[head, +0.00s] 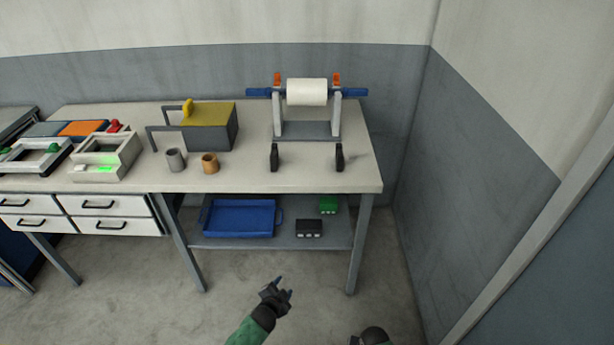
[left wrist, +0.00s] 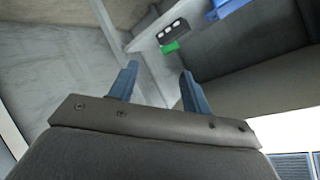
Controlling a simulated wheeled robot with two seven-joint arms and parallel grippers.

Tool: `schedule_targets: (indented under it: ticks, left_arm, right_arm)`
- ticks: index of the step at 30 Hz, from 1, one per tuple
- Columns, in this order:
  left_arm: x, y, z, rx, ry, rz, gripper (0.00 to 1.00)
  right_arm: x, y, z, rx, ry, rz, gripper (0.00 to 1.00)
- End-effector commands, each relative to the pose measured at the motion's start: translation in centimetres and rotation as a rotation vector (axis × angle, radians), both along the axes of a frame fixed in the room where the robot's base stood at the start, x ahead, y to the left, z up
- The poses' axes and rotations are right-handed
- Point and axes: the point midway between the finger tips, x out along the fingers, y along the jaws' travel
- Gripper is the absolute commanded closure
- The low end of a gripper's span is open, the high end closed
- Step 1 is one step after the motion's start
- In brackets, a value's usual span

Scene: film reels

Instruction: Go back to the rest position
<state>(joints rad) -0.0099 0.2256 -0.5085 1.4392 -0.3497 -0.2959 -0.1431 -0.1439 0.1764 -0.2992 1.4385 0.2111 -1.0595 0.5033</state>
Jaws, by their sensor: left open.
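My left gripper (head: 284,284) is in front of the table, over the floor, low in the head view. Its blue fingers are apart and empty; they also show in the left wrist view (left wrist: 158,85). It touches nothing. A dark rounded part of my right arm shows at the bottom edge of the head view, but no right fingers are visible. The table (head: 360,178) stands ahead. On it a stand (head: 307,130) holds a white roll (head: 306,92) on a blue bar.
A blue tray (head: 240,218), a black block (head: 309,228) and a green block (head: 328,206) lie on the lower shelf. A grey box with a yellow lid (head: 210,115), a grey cup (head: 175,160) and an orange-brown cup (head: 210,164) stand on the table. The floor in front is clear.

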Motion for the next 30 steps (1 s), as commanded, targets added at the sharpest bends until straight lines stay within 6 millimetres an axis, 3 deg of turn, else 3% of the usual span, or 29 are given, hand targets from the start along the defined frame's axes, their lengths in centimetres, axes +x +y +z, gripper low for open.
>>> schedule_targets:
  ticks: [1,3,5,9,13,18,21,24,30]
  left_arm:
    - [-2.6,1.1,-3.0,-0.022,0.077,0.057,0.52]
    - [-6.1,2.6,-6.6,-0.056,0.186,0.14,0.52]
    - [-9.4,4.0,-9.5,-0.081,0.278,0.21,0.52]
    - [-17.9,6.6,-15.7,-0.135,0.491,0.371,0.52]
    - [-26.3,8.6,-20.3,-0.178,0.679,0.511,0.52]
    - [-35.3,10.2,-23.9,-0.216,0.866,0.652,0.52]
    - [-38.5,10.6,-24.8,-0.229,0.93,0.7,0.52]
    - [-40.0,10.9,-25.2,-0.235,0.961,0.726,0.52]
    - [-40.4,10.9,-25.3,-0.237,0.969,0.731,0.52]
  right_arm:
    - [-2.0,0.0,-1.5,-0.007,0.002,0.027,0.52]
    - [-4.3,-0.2,-3.1,-0.024,-0.004,0.073,0.52]
    - [-6.4,-0.4,-4.4,-0.04,-0.009,0.114,0.52]
    - [-11.2,-0.7,-7.2,-0.072,-0.016,0.208,0.52]
    - [-15.6,-1.1,-9.3,-0.101,-0.021,0.292,0.52]
    - [-20.0,-1.4,-11.2,-0.132,-0.023,0.381,0.52]
    - [-21.6,-1.6,-11.7,-0.142,-0.025,0.412,0.52]
    - [-22.3,-1.6,-12.0,-0.148,-0.026,0.43,0.52]
    - [-22.5,-1.6,-12.0,-0.149,-0.026,0.435,0.52]
